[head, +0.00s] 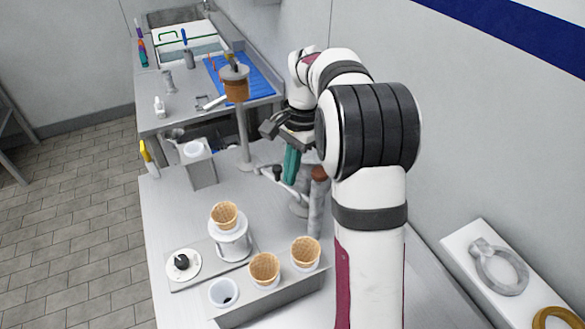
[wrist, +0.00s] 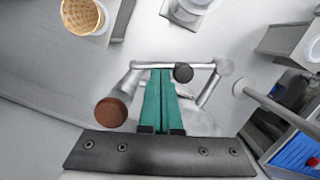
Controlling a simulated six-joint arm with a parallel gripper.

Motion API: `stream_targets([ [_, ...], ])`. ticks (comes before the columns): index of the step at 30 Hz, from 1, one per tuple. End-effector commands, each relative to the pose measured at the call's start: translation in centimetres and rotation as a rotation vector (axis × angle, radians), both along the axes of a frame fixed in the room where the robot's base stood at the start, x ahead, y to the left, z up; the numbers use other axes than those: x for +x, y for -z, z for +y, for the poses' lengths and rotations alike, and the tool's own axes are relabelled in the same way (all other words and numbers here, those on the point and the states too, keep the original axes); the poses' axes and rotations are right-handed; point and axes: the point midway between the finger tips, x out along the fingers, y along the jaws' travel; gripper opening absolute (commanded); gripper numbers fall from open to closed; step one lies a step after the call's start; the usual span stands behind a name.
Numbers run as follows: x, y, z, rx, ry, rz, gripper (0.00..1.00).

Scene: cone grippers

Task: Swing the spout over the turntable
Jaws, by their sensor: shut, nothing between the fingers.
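The spout (head: 286,184) is a thin silver tube with a black knob, reaching sideways from a post with a brown top (head: 319,173). In the wrist view the tube (wrist: 205,66) crosses just beyond my fingertips, with the black knob (wrist: 183,72) right of them and the brown top (wrist: 111,112) to the left. My gripper (head: 289,178) has teal fingers, shut and empty. In the wrist view the fingertips (wrist: 162,72) are close to the tube; I cannot tell whether they touch. What looks like the turntable is a round white stand (head: 232,246) holding a cone (head: 224,215), nearer the front.
A rack (head: 272,302) with cones and an empty cup stands at the front. A white disc with a black knob (head: 183,264) lies left of the round stand. A box with a cup (head: 201,168) and a tall post with a brown pot (head: 235,88) stand farther back.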

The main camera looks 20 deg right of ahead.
Motion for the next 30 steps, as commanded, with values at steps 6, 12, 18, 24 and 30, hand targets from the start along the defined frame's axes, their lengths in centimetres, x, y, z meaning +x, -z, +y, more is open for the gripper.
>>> stream_targets([
  [6, -0.3, 0.0, 0.5, 0.0, 0.059, 0.001, 0.0],
  [12, -0.8, 0.0, 1.5, 0.001, 0.181, 0.002, 0.0],
  [18, -1.3, 0.0, 2.9, 0.001, 0.364, 0.001, 0.0],
  [24, -1.5, 0.0, 4.6, 0.001, 0.552, 0.001, 0.0],
  [30, -1.3, 0.0, 6.2, 0.001, 0.742, 0.0, 0.0],
])
